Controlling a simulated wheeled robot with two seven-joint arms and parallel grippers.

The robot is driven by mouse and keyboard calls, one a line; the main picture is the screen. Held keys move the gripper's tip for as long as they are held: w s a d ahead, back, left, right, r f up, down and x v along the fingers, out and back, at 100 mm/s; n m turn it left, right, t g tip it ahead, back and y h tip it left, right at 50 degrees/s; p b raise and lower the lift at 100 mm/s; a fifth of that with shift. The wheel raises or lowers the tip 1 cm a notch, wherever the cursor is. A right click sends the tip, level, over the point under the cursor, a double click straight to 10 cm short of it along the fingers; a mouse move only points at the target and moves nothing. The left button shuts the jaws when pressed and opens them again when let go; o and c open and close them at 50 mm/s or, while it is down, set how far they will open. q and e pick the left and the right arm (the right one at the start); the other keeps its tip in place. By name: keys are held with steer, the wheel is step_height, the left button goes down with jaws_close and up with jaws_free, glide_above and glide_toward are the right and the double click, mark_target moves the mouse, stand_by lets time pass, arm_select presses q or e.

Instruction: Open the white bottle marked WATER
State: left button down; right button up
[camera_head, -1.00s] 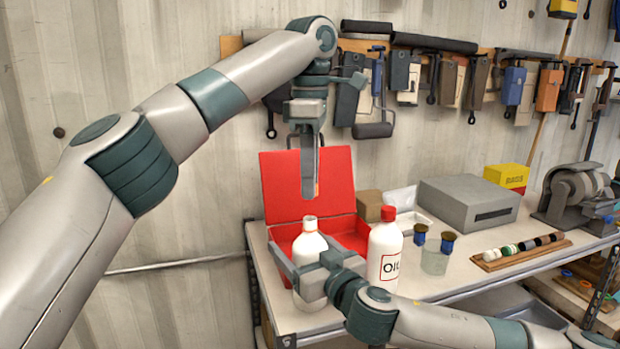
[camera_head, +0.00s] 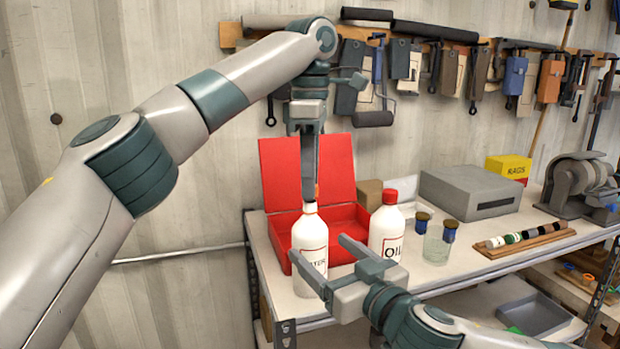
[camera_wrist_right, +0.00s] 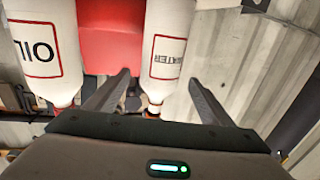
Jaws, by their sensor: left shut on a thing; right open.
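The white WATER bottle (camera_head: 309,244) stands upright on the bench in front of the red box; it also shows inverted in the right wrist view (camera_wrist_right: 167,45). My left gripper (camera_head: 310,190) points straight down just over the bottle's mouth. My right gripper (camera_head: 322,262) is open and empty, low and just right of the bottle. Its fingers (camera_wrist_right: 160,95) point towards the bottle without closing on it.
The white OIL bottle (camera_head: 387,232) with a red cap stands close on the right. The open red box (camera_head: 282,232) is behind. A glass jar (camera_head: 436,249), grey box (camera_head: 468,193) and wooden rack (camera_head: 525,242) stand further right. Bench front is near.

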arm_select(q)
steer(key=shift+f, duration=0.35)
arm_select(e)
steer(key=shift+v, duration=1)
